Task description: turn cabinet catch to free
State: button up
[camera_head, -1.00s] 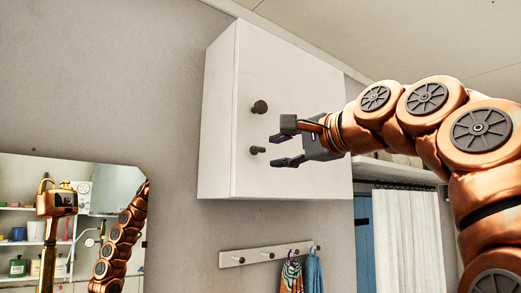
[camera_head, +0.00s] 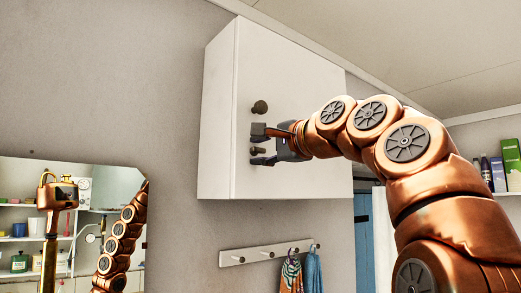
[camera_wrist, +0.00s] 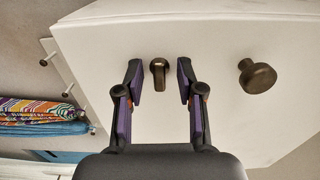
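The white wall cabinet (camera_head: 300,115) fills the middle of the head view. Its small dark catch (camera_head: 257,150) sits on the door below a round dark knob (camera_head: 260,107). In the wrist view the catch (camera_wrist: 158,72) lies between and just beyond my fingertips, and the knob (camera_wrist: 257,75) is to the right. My gripper (camera_head: 262,146) is open, one finger above and one below the catch in the head view. In the wrist view a gap shows between the catch and each purple-padded finger (camera_wrist: 160,82). I see no contact.
A peg rail (camera_head: 265,253) with hanging cloths (camera_head: 312,272) is on the wall below the cabinet. A mirror (camera_head: 110,175) at lower left reflects shelves and my arm. Shelf items (camera_head: 496,170) stand at far right. The wall left of the cabinet is clear.

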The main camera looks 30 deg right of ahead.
jog(key=shift+c, duration=0.2)
grip_shut()
